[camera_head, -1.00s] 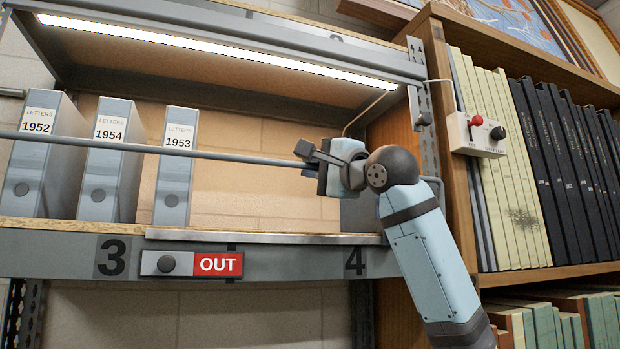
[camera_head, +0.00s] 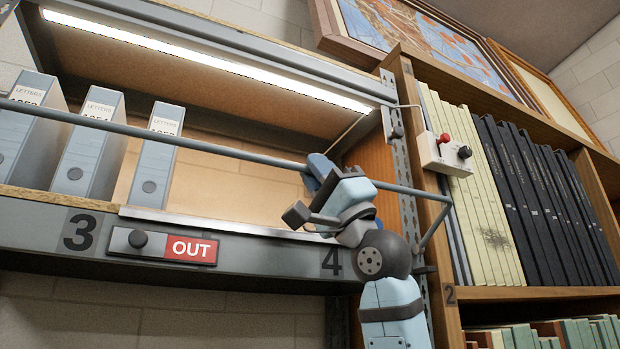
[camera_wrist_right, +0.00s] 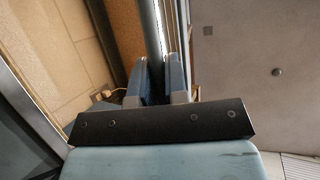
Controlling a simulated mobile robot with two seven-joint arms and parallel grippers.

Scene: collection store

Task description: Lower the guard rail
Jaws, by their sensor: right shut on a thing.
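The guard rail (camera_head: 230,152) is a long grey bar crossing in front of the shelf bay, above the shelf's front edge. Its right end bends down through a slanted arm (camera_head: 433,228) towards the rack post. My right gripper (camera_head: 318,176) is shut on the rail near its right end. In the right wrist view the rail (camera_wrist_right: 151,35) runs between the two blue-grey fingers (camera_wrist_right: 152,80). My left gripper is not in view.
Several grey letter boxes (camera_head: 88,155) stand on the shelf behind the rail. A sliding OUT sign (camera_head: 163,246) is on the shelf front. A switch box (camera_head: 443,155) with red and black knobs is mounted right of the post. A lamp strip (camera_head: 200,58) glows above.

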